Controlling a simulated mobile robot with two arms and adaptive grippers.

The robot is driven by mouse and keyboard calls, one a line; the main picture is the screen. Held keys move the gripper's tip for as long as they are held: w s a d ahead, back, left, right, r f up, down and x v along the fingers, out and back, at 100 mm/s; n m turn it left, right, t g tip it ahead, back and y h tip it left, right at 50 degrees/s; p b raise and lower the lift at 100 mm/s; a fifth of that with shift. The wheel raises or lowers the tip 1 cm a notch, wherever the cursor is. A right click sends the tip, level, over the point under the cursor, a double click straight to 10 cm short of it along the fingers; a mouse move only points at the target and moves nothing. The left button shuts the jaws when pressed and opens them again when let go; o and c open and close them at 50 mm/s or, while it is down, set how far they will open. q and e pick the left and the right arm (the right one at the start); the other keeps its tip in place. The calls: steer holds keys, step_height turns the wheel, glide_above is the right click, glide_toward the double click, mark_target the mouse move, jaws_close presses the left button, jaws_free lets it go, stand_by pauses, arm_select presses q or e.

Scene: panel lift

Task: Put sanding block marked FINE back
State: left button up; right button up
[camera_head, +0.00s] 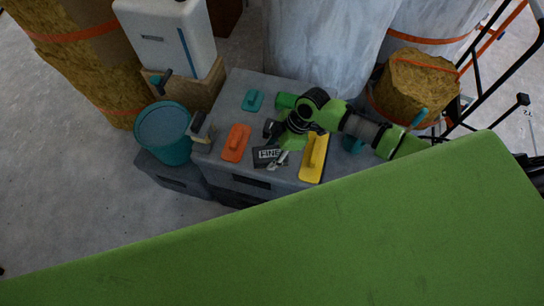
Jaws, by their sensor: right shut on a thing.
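The sanding block marked FINE (266,154) is dark with a pale lettered label, and its label faces up. It is over the front part of the grey-topped chest (232,176), between an orange block and a yellow one. My right gripper (279,158) reaches in from the right and is shut on the FINE block at its right side. The gripper hides part of the block, and I cannot tell whether the block touches the chest top. My left gripper is not in view.
An orange handled block (236,143), a yellow one (313,158) and a teal one (252,100) lie on the chest. A teal bucket (165,133) stands at left. Wrapped rolls (330,45) stand behind. A broad green panel (330,245) fills the foreground.

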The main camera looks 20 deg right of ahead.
mark_target(272, 158)
steer(key=shift+f, duration=1.5)
steer(key=o, duration=1.1)
steer(key=v, duration=1.2)
